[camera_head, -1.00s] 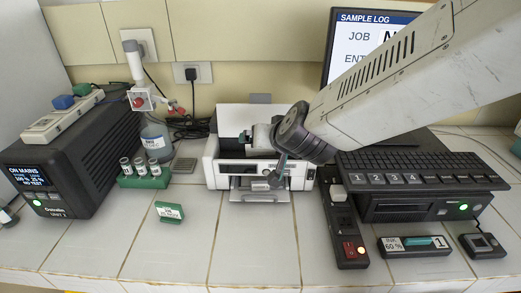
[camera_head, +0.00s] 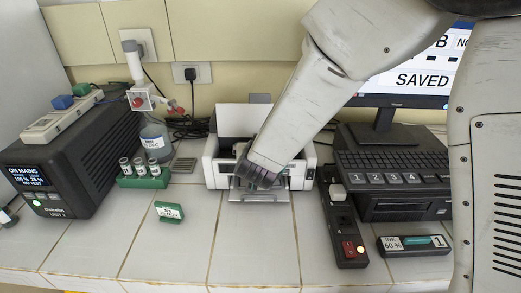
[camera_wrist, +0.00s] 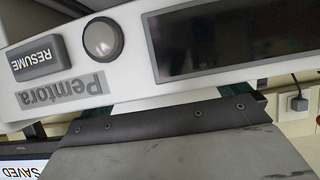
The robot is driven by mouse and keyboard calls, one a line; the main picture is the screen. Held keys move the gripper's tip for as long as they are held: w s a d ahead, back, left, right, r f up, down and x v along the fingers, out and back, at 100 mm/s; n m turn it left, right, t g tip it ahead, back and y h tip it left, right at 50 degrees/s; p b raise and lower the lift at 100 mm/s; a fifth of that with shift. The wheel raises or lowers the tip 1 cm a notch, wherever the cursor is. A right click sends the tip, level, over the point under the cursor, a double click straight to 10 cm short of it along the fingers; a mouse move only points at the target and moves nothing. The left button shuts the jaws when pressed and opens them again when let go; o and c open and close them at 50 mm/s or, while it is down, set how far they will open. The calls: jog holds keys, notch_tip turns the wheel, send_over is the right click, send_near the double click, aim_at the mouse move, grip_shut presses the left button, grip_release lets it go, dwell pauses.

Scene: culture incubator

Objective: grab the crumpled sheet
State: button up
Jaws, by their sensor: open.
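No crumpled sheet can be made out in either view. The white printer (camera_head: 222,165) stands at the back middle of the bench, and my arm and gripper (camera_head: 258,180) cover part of its front. In the wrist view the printer front (camera_wrist: 130,65) appears upside down and close, with a RESUME button, a round grey button and a dark screen. My gripper (camera_wrist: 182,98) is open there, its two dark green fingers set apart and reaching toward the printer. The area between the fingertips is hidden by the printer front.
A power strip (camera_head: 345,225) with a red switch lies right of the printer. A green vial rack (camera_head: 145,181), a bottle (camera_head: 155,140) and a dark power unit (camera_head: 75,155) stand left. An ink box (camera_head: 415,246) lies at the right front.

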jog(key=shift+w+f, duration=0.1)
jog(key=shift+w, duration=0.05)
jog(key=c, duration=0.9)
